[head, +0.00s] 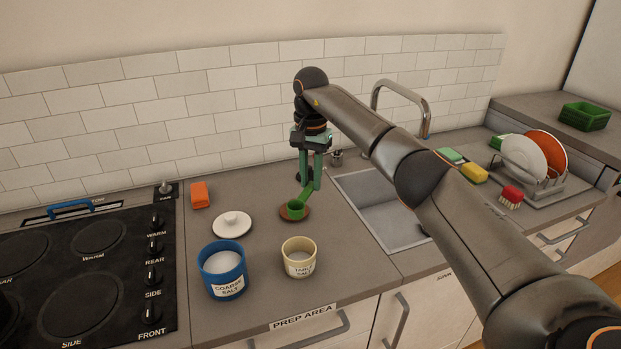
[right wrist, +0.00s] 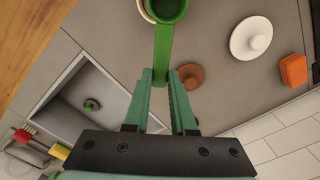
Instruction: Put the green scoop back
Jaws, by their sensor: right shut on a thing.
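The green scoop (head: 295,210) is in my right gripper (head: 310,184), which is shut on its handle. In the right wrist view the handle (right wrist: 163,55) runs up from between the fingertips (right wrist: 160,76) to the cup. In the head view the cup appears in front of a brown disc (head: 283,213). The blue coarse salt jar (head: 222,287) and the cream table salt jar (head: 299,270) stand open nearer the counter's front. In the right wrist view a cream rim shows partly behind the scoop's cup. My left gripper is not in view.
A white lid (head: 232,225) and an orange block (head: 200,195) lie left of the scoop. The black stove (head: 95,270) is at far left. The sink (head: 385,215) is at right, with a faucet, sponges, a red brush and a dish rack (head: 540,185) beyond.

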